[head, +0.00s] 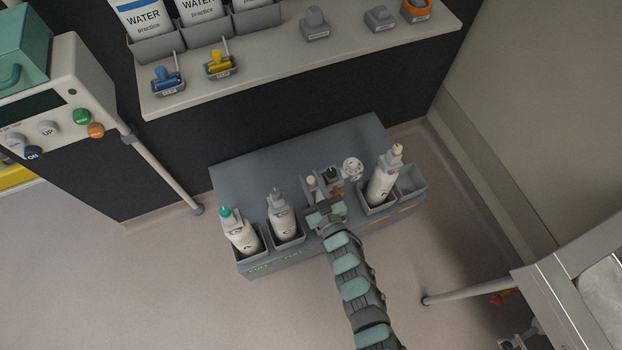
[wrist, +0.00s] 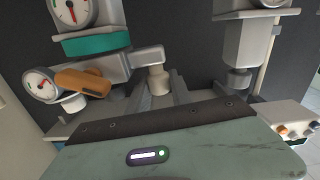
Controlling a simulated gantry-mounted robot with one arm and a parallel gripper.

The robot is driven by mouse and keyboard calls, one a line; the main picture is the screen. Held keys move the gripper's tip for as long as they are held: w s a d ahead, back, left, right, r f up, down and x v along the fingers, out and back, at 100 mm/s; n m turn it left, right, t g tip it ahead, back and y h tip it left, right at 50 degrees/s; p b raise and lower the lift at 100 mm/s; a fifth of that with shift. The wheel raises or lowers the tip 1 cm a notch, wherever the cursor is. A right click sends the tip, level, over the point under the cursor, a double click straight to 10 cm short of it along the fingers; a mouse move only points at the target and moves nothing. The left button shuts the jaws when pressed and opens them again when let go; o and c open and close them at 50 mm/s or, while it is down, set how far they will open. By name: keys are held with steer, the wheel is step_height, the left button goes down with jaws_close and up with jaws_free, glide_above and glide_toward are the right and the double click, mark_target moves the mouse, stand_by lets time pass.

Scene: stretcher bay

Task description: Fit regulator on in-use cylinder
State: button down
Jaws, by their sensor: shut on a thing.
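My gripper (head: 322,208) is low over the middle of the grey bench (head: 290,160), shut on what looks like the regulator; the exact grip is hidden. In the wrist view the regulator, a grey body with a small white gauge and an orange lever (wrist: 82,82), is close in front at left. In the head view its orange part (head: 337,192) shows beside the gripper. A pale cylinder (head: 383,182) with a cream top stands in a bin right of the gripper. A grey-topped cylinder (head: 283,222) and a green-capped one (head: 239,234) stand in bins at left.
A white round gauge (head: 352,168) is just behind the gripper. An empty bin (head: 410,180) is at the bench's right end. Behind, a shelf (head: 270,60) holds water bags and clips. A control panel (head: 50,110) stands at left, a stretcher (head: 570,290) at right.

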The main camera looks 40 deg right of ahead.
stand_by(0.4)
steer(key=c, duration=1.1)
jaws_free()
steer(key=shift+o, duration=0.7)
steer(key=o, duration=0.4)
steer(key=shift+c, duration=0.2)
steer(key=p+v, duration=0.3)
steer(key=v, duration=0.4)
steer(key=shift+s+r, duration=0.25)
steer(key=shift+r, duration=0.15)
steer(key=shift+r, duration=0.1)
